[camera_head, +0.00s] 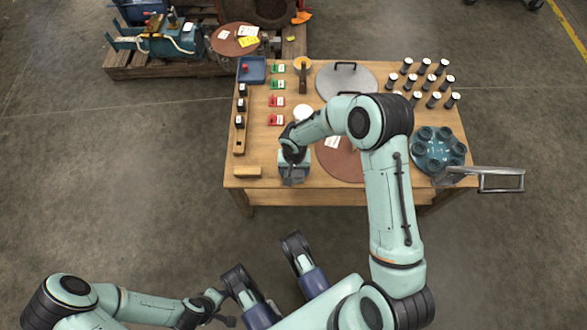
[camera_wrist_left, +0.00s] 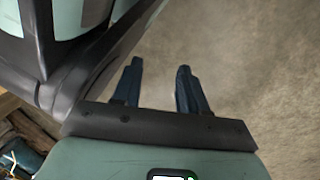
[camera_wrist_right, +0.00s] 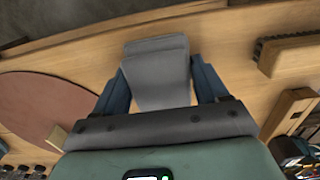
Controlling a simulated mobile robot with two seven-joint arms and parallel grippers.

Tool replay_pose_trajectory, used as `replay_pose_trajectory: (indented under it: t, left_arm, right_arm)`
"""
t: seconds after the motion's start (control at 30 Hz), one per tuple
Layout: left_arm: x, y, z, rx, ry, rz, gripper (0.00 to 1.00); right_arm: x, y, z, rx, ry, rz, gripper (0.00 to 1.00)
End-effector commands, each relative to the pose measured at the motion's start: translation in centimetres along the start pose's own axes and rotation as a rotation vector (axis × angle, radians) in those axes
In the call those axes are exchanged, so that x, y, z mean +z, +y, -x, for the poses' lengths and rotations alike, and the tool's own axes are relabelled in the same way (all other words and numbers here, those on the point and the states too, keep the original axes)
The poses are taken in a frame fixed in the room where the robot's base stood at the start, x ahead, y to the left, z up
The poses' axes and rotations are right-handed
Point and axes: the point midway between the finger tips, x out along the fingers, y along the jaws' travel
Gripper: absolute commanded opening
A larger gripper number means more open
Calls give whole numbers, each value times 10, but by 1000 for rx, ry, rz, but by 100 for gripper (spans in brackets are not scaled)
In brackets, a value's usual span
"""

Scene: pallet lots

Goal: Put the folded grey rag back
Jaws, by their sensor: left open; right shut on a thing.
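The folded grey rag (camera_wrist_right: 157,72) is a flat grey bundle between the two blue fingers of my right gripper (camera_wrist_right: 158,68) in the right wrist view. The gripper is shut on it. In the head view my right gripper (camera_head: 292,176) is over the front left part of the wooden table (camera_head: 262,197), and the arm hides most of the rag. I cannot tell whether the rag touches the tabletop. My left gripper (camera_wrist_left: 160,66) is open and empty over bare floor in the left wrist view, away from the table.
A wooden brush (camera_head: 246,171) lies left of the right gripper. A reddish-brown disc (camera_head: 345,165) lies to its right, partly under my arm. A blue flanged part (camera_head: 438,150) and several dark cylinders with white tops stand further right. A loaded pallet (camera_head: 135,72) stands behind left.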

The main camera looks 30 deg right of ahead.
Motion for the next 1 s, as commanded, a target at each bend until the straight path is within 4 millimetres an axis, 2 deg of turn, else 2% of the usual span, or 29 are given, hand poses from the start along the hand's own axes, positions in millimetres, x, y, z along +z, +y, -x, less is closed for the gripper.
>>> replay_pose_trajectory:
  t: [0.4,0.43,0.5,0.87,1.0]
  left_arm:
    - [4,-3,-3,-6,-12,3,42]
    - [4,-3,-2,-6,-13,4,42]
    - [4,-3,-2,-5,-12,3,42]
    - [0,0,1,0,-1,0,42]
    - [-9,9,10,16,36,-10,42]
  right_arm:
    - [0,0,-2,-1,2,1,45]
    - [0,0,-2,-1,2,1,83]
    - [0,0,-2,-1,1,1,99]
    - [0,0,2,-1,2,1,99]
    - [-1,0,24,-3,6,1,99]
